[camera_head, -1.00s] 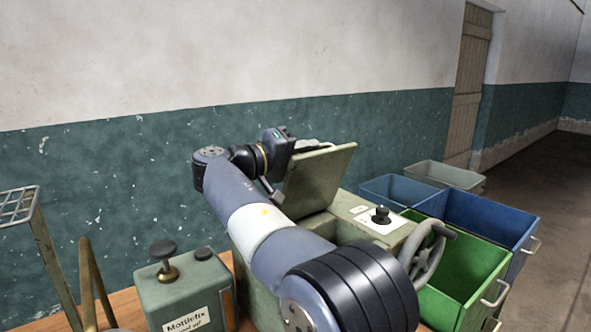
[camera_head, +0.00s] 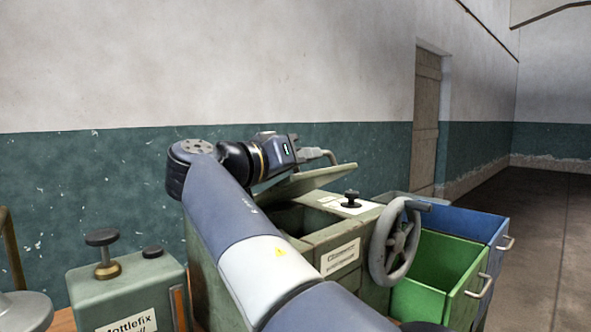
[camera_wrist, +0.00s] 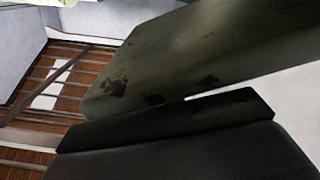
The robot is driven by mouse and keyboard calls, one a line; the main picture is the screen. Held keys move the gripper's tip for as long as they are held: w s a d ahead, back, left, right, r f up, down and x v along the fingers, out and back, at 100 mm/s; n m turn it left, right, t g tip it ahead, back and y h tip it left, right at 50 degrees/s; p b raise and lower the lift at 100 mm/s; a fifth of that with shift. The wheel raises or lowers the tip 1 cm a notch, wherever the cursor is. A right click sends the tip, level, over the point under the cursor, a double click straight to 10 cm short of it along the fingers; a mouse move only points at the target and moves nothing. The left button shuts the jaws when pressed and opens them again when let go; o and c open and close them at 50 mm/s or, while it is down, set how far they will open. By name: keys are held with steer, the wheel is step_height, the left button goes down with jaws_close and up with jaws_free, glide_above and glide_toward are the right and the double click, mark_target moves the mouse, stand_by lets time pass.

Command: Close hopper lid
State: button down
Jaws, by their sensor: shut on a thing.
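The hopper lid (camera_head: 318,180) is a worn green-grey panel, partly open and tilted low over the dark opening of the green hopper box (camera_head: 335,258). A bent grey handle (camera_head: 325,154) shows at the lid's raised edge. My gripper (camera_head: 308,155) is shut on this handle; the fingertips are small and partly hidden in the head view. In the wrist view, the lid (camera_wrist: 200,60) fills the upper right as a scuffed green panel, and my dark gripper (camera_wrist: 170,122) crosses the bottom, hiding the grip itself.
A grey handwheel (camera_head: 397,243) and a black knob (camera_head: 351,199) sit at the hopper's right. Green (camera_head: 436,262) and blue (camera_head: 468,228) bins stand beyond. A small green box with a plunger (camera_head: 125,290) stands at left. The wall is behind.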

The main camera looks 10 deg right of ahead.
mark_target(291, 179)
steer(key=shift+s+d+f+m+b, duration=0.2)
steer(key=shift+s+f+m+b, duration=0.1)
steer(key=shift+f+b, duration=0.2)
steer(key=shift+s+d+f+m+b, duration=0.2)
steer(key=shift+f+m+b, duration=0.15)
steer(key=shift+b, duration=0.25)
steer(key=c, duration=1.5)
jaws_free()
steer(key=shift+s+a, duration=0.1)
steer(key=p+v, duration=0.1)
steer(key=v, duration=0.9)
steer(key=shift+s+a, duration=0.2)
steer(key=shift+a, duration=0.1)
steer(key=shift+d, duration=0.1)
